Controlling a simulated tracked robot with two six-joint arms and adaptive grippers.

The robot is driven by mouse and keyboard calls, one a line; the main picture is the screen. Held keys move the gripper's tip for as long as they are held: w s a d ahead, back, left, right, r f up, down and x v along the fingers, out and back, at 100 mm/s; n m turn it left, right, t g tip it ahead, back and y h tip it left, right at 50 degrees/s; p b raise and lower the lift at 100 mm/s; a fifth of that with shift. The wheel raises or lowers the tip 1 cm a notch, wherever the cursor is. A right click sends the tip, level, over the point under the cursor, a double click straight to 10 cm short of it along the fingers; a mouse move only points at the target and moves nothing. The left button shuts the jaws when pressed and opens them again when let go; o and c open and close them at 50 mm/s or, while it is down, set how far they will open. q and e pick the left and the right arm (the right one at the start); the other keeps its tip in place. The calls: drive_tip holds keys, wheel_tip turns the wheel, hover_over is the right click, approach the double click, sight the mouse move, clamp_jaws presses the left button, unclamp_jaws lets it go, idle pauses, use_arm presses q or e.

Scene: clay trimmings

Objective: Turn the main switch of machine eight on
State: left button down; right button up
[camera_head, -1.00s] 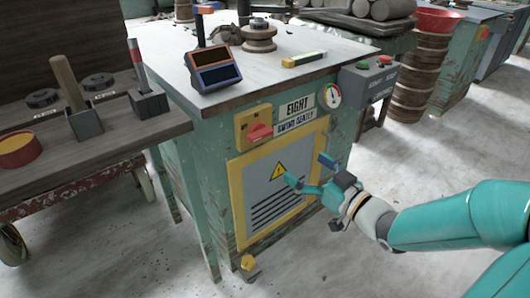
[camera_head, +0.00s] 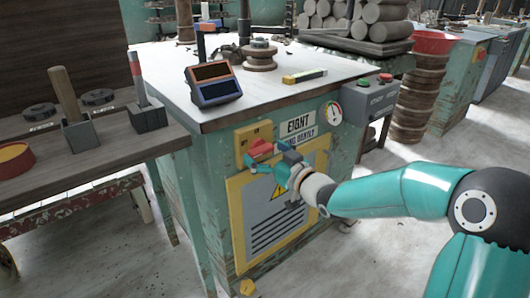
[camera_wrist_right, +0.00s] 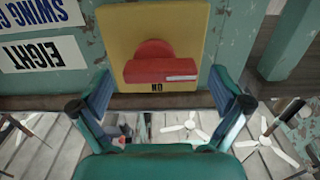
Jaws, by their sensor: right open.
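Machine eight is a worn green cabinet with an "EIGHT" sign (camera_head: 297,124) on its front. Its main switch is a yellow plate (camera_head: 241,135) with a red handle (camera_head: 259,149). In the right wrist view, which sees the sign upside down, the handle (camera_wrist_right: 160,70) lies crosswise, with lettering on the yellow plate (camera_wrist_right: 190,22) beside it. My right gripper (camera_head: 272,156) is open at the switch, partly covering it in the head view. In the wrist view its fingers stand on either side of the handle, apart from it. My left gripper is not in view.
A gauge (camera_head: 331,113) and a grey button box (camera_head: 371,99) are right of the switch. A yellow-framed vented panel (camera_head: 236,213) lies below. A display box (camera_head: 214,84) stands on the machine's top. A wooden bench (camera_head: 110,141) adjoins at left.

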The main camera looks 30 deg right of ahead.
drive_tip(key=shift+w+a, duration=0.1)
drive_tip(key=shift+w, duration=0.65)
drive_tip(key=c, duration=1.2)
drive_tip(key=shift+o, duration=0.2)
drive_tip(key=shift+d, duration=0.25)
drive_tip(key=shift+a, duration=0.1)
